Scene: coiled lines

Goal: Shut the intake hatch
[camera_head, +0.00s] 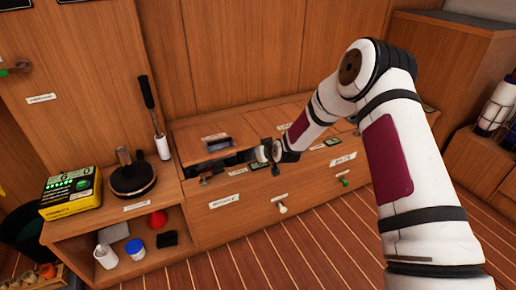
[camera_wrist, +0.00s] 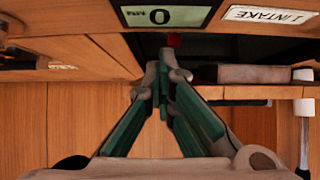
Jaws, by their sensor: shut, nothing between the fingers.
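The intake hatch (camera_head: 203,131) is a wooden lid with a dark grey recessed pull, set in the top of the low bench at the left. Its front edge stands raised, with a dark gap below it. My gripper (camera_head: 266,152) is at the right front corner of this hatch. In the wrist view the gripper (camera_wrist: 163,88) is shut and empty, its green fingertips together in front of the dark opening. An upside-down "1 INTAKE" label (camera_wrist: 272,15) and a display reading 0 (camera_wrist: 163,16) show there. Whether the fingers touch the lid cannot be told.
A black-handled tool (camera_head: 150,106) stands upright behind. An open shelf below holds a red funnel (camera_head: 157,219) and a blue-lidded jar (camera_head: 136,247). The striped floor in front is clear.

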